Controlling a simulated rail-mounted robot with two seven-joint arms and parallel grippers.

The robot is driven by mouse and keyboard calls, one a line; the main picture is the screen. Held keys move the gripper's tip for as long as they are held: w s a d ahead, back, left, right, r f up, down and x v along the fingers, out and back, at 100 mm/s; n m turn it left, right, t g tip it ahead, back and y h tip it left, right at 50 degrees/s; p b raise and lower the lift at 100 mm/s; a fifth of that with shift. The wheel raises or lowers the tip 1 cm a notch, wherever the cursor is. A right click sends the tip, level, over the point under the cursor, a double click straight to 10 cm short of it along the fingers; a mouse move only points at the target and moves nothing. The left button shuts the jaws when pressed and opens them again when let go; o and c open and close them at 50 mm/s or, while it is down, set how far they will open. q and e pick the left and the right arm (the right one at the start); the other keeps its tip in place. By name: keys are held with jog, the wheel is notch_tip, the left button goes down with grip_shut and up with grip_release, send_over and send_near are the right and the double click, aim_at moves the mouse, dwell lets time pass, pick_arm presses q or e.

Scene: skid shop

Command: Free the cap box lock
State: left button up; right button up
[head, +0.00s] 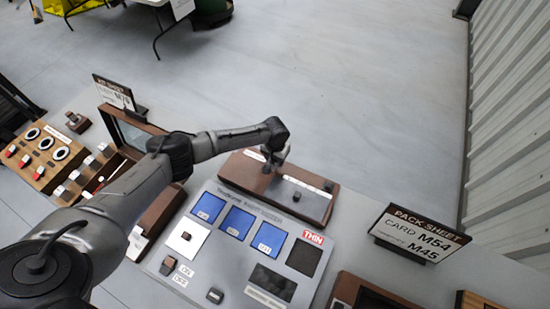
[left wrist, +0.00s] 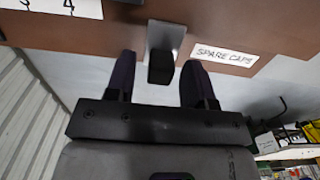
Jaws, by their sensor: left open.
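The cap box is a brown box (head: 240,178) with a grey panel on top, behind the blue-tiled console in the head view. In the left wrist view its brown face (left wrist: 110,38) carries a "SPARE CAPS" label (left wrist: 224,55). The lock, a dark block on a grey metal plate (left wrist: 160,66), sits on that face left of the label. My left gripper (head: 274,164) is at the far side of the box. Its fingers are open, one on each side of the lock, with visible gaps. The gripper and arm hide the lock in the head view. My right gripper is not in view.
The grey console (head: 212,270) with blue tiles lies just in front of the box. A "PACK SHEET" sign (head: 420,234) stands to the right. An open brown case (head: 135,130) and a dial board (head: 42,157) are at left. Open floor lies beyond the bench.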

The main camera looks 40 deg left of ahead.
pick_arm(q)
notch_tip(320, 180, up, 14)
jog(key=p, duration=0.1)
dwell(0.6)
jog(key=shift+f, duration=0.1)
dwell(0.5)
